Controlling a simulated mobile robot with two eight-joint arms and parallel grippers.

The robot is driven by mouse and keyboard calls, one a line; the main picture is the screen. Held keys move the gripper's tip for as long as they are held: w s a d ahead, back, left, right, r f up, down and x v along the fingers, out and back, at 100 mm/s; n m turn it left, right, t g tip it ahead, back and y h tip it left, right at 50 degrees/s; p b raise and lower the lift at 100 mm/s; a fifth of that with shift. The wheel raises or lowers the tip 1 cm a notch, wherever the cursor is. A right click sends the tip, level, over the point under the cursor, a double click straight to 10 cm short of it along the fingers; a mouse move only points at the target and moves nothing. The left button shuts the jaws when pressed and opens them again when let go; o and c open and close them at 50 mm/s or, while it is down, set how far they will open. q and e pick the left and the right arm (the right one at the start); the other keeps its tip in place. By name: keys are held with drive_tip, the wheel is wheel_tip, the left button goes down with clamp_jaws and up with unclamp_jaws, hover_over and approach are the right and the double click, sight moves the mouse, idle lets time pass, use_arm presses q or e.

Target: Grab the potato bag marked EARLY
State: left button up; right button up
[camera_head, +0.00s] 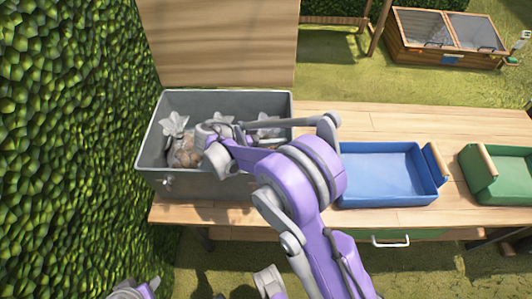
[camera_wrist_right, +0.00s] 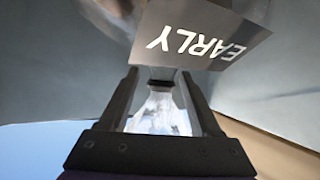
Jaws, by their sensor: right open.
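The bag marked EARLY shows in the right wrist view by its grey label (camera_wrist_right: 205,38) with white letters. Its clear gathered top (camera_wrist_right: 160,112) lies between the two fingers of my right gripper (camera_wrist_right: 158,80), with a dark band at the neck. The fingers are open, one on each side of the neck. In the head view my right gripper (camera_head: 214,150) is inside the grey box (camera_head: 220,188), among bags with flared clear tops. A bag of brown potatoes (camera_head: 184,152) is at the left. No label is readable there, and my arm hides part of the bags.
The box stands on a wooden table (camera_head: 400,122), its raised wooden lid (camera_head: 225,40) behind it. A blue tray (camera_head: 385,172) and a green tray (camera_head: 500,172) are to the right. A leafy hedge (camera_head: 75,150) closes the left side. The table behind the trays is clear.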

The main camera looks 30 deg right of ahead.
clamp_jaws()
idle(1.3)
